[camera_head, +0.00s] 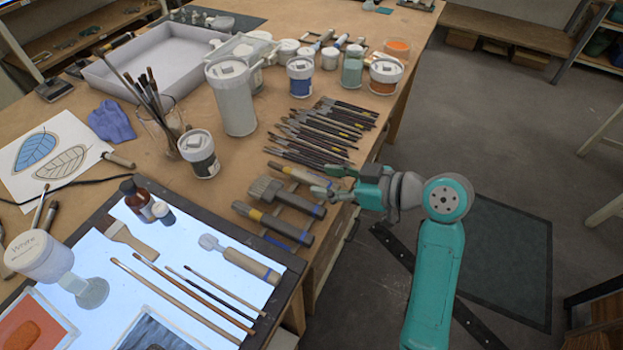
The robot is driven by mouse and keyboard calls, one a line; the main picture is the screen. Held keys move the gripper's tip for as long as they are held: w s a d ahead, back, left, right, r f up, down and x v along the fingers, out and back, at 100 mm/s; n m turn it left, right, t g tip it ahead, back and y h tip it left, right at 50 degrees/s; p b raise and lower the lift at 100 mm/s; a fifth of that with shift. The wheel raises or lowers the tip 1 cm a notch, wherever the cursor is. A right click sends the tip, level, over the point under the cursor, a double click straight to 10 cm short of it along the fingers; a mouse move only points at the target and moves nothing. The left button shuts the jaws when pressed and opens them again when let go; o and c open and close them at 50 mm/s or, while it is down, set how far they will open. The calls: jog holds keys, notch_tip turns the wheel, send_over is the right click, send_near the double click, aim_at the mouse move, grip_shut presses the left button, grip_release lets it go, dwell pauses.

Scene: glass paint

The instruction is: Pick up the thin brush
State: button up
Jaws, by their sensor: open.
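My gripper (320,182) is open and empty near the table's right edge, to the upper right of the panel and well apart from these brushes. It is close to the wide brushes on the table.
A row of several brushes (318,132) lies beyond my gripper. Wide brushes (285,197) lie between it and the panel. A wooden-handled tool (250,262) lies right of the thin brushes. A white jar (232,98), a brush-filled glass (160,125) and paint pots (300,78) stand farther back.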

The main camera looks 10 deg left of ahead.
aim_at(313, 178)
jog(key=x, duration=0.4)
jog(key=shift+w, duration=0.1)
grip_shut()
jog(key=shift+r, duration=0.1)
notch_tip(313, 178, up, 10)
jog(key=shift+f, duration=0.1)
dwell(0.4)
